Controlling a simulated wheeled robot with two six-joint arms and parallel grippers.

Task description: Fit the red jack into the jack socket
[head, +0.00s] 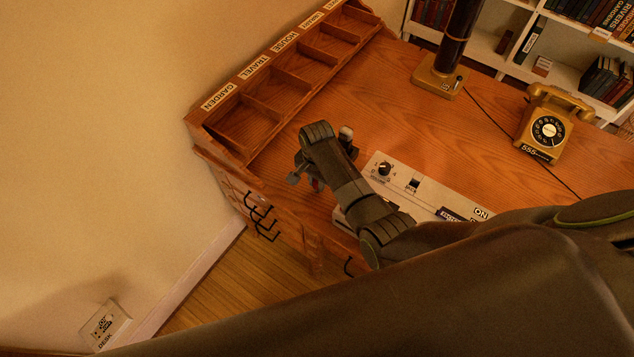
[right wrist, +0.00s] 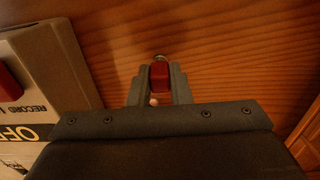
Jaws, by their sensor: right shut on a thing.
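My right gripper (head: 308,178) is over the desk, left of the pale control box (head: 440,200). In the right wrist view its two fingers (right wrist: 158,85) are shut on the red jack (right wrist: 159,76), one finger on each side. A small metallic end of the jack shows beyond the fingertips, and a pale bit shows at its near end. In the head view the gripper and arm mostly hide the jack. I cannot make out the jack socket for certain in either view. My left gripper is not in view.
The box carries a black knob (head: 384,169); my arm covers part of it. A labelled wooden pigeonhole rack (head: 262,112) stands at the desk's left edge. A yellow telephone (head: 548,125) and a lamp base (head: 440,82) stand farther back. A labelled plate (head: 106,325) is on the wall.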

